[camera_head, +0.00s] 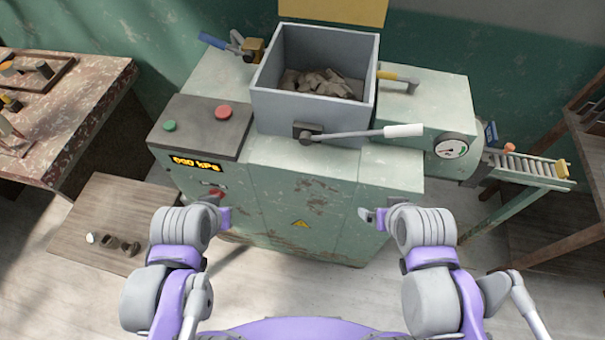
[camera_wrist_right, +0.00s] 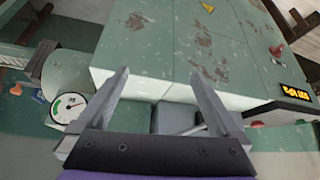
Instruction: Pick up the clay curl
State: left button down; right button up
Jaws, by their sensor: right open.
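Grey-brown clay trimmings (camera_head: 318,83) lie heaped in the open grey hopper (camera_head: 312,113) on top of the green machine. I cannot single out one curl among them. A few small dark pieces (camera_head: 112,243) and a whitish one (camera_head: 91,238) sit on the low wooden platform at the lower left; they are too small to identify. My right gripper (camera_head: 372,215) is in front of the machine, well below the hopper. In the right wrist view its fingers (camera_wrist_right: 160,80) are apart with nothing held between them. My left gripper (camera_head: 220,211) is in front of the machine's left side; its jaws are unclear.
A lever with a white handle (camera_head: 403,131) crosses the hopper's front. A control box with green and red buttons (camera_head: 223,112) stands left of it. A small roller conveyor (camera_head: 530,168) extends at right. A tool-covered workbench (camera_head: 85,105) is at far left.

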aim_at(124, 247)
jog(key=u, duration=2.15)
jog(key=i+u, duration=0.4)
jog(key=i, duration=0.4)
